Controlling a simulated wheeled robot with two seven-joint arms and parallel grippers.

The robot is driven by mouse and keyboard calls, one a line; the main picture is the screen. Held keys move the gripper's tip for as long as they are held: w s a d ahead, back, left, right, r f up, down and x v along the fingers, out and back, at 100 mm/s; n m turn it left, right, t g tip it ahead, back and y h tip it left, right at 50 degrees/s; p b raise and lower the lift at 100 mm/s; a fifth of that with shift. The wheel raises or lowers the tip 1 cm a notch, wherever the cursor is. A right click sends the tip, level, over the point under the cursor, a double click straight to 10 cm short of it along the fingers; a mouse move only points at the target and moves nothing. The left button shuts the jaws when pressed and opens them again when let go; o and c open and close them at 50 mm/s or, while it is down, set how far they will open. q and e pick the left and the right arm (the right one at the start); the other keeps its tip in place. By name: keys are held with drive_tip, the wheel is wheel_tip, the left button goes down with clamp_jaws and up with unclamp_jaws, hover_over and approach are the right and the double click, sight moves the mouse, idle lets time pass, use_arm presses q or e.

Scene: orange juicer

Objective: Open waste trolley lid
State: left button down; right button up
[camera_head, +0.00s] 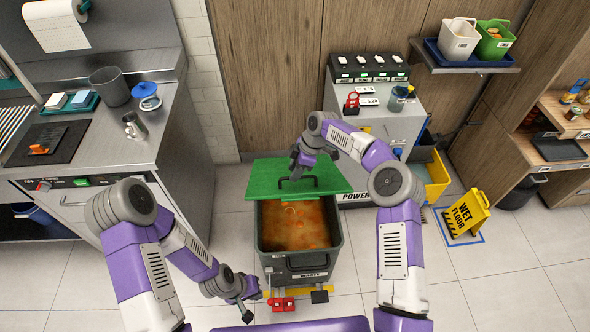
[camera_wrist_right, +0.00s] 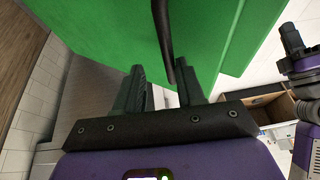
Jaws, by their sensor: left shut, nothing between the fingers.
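The waste trolley (camera_head: 292,268) is a dark grey bin with a "WASTE" label, holding orange liquid and pieces. Its green lid (camera_head: 262,176) is raised off the front of the opening, so the contents show. The lid also fills much of the right wrist view (camera_wrist_right: 100,35). A black handle (camera_head: 312,181) is on the lid. My right gripper (camera_head: 299,174) is at this handle. In the right wrist view its fingers are apart, with the handle bar (camera_wrist_right: 165,40) close to the right-hand finger; contact is unclear. My left gripper (camera_head: 252,292) is shut and empty, low beside the trolley's front left.
Red pedals (camera_head: 282,304) are at the trolley's front base. A steel counter (camera_head: 90,150) stands at left. A powered cabinet (camera_head: 385,130) stands behind right, with a yellow bin (camera_head: 437,178) beside it. A yellow wet-floor sign (camera_head: 466,213) stands at right. Floor at lower right is clear.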

drive_tip(key=v, duration=0.7)
drive_tip(key=shift+r, duration=0.3)
drive_tip(key=shift+s, duration=0.1)
